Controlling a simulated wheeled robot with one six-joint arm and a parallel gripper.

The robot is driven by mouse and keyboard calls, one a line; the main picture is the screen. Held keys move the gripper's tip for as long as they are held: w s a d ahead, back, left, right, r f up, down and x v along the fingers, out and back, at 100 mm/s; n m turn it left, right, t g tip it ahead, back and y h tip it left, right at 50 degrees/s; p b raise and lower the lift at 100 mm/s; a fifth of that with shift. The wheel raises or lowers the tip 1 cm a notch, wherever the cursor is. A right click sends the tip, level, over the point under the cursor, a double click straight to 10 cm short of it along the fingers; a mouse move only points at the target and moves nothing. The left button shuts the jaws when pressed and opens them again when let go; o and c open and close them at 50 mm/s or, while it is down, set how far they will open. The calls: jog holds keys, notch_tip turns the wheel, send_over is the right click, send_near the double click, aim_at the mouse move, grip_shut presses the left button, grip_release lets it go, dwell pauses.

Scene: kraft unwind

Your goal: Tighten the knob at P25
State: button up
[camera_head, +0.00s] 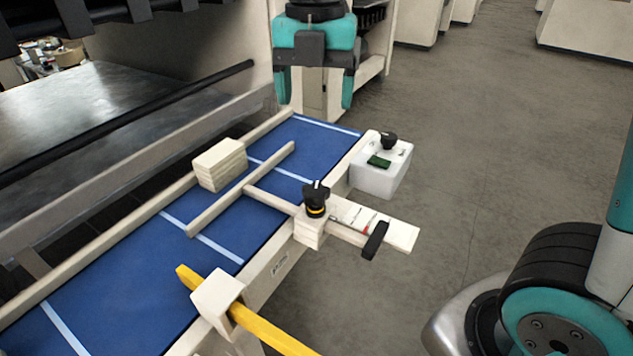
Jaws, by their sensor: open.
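A black knob (316,196) with a yellow ring at its base stands upright on a cream block (309,233) at the near edge of the blue table. A small label (280,264) on the table's side rail, left of the block, is too small to read surely. My gripper (315,104) hangs at the top of the picture with its two teal fingers apart and pointing down. Nothing is between them. It is apart from the knob, above it in the picture. How tight the knob is cannot be told.
A T-shaped cream guide (240,190) lies on the blue table (120,290). A scale plate (385,225) and black handle (375,240) extend right. A white box (378,178) has another black knob (388,140). A cream block (220,163) and yellow bar (265,330) stand nearby.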

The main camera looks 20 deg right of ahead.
aim_at(316, 187)
notch_tip(316, 187, down, 17)
jog(key=shift+r+p, duration=0.1)
jog(key=shift+p, duration=0.85)
jog(key=shift+c, duration=0.2)
jog(key=c, duration=0.9)
